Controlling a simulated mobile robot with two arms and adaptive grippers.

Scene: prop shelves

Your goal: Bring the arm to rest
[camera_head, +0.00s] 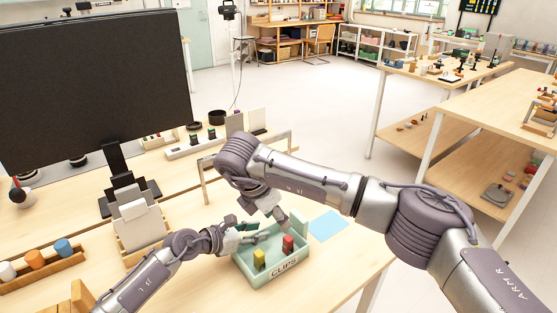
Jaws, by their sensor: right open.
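My right arm reaches in from the right and bends down at the wrist. Its gripper (268,209) is open above the back of a pale green tray labelled CLIPS (272,277). My left arm comes in from the lower left. Its gripper (243,235) is at the tray's back left edge; its fingers are too small and overlapped to tell open from shut. A yellow clip (259,258) and a red clip (288,243) stand in the tray, below both grippers. I cannot tell whether either gripper touches the tray.
A large black monitor (90,85) stands at the left of the table. A wooden rack (45,272) with coloured cylinders lies front left. A blue sheet (328,226) lies right of the tray. Other tables and shelves (500,110) stand at the right, with open floor between.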

